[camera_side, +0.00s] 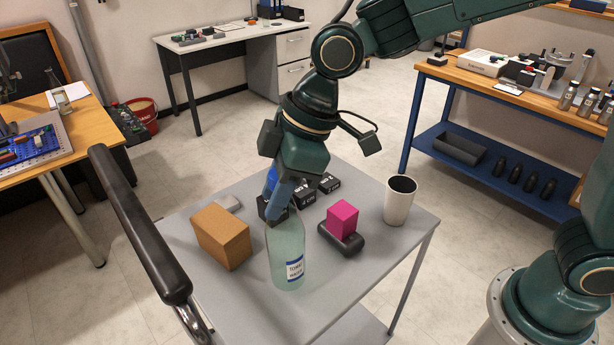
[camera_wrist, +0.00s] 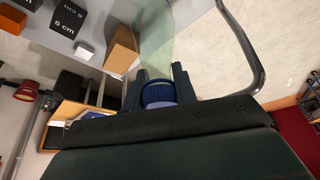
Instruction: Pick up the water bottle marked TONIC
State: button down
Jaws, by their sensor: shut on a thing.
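A pale green see-through bottle (camera_side: 287,250) is upright at the near side of the grey cart top; I cannot tell whether its base touches the cart. Its white and blue label seems to read TONIC WATER, in small print. My gripper (camera_side: 274,212) points down from above and is shut on the bottle's top. In the wrist view the ribbed blue cap (camera_wrist: 159,94) sits between the two dark fingers of my gripper (camera_wrist: 161,82), and the clear bottle body (camera_wrist: 168,35) runs away from it. The fingers hide part of the neck.
On the cart top (camera_side: 345,290), a brown box (camera_side: 221,236) stands close left of the bottle. A magenta block (camera_side: 342,219) on a dark base, a white cup (camera_side: 399,200) and black marked blocks (camera_side: 329,183) stand right and behind. The cart's black handle (camera_side: 135,220) rises at left.

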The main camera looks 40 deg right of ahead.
notch_tip(320, 180, up, 16)
dwell(0.5)
dwell(0.5)
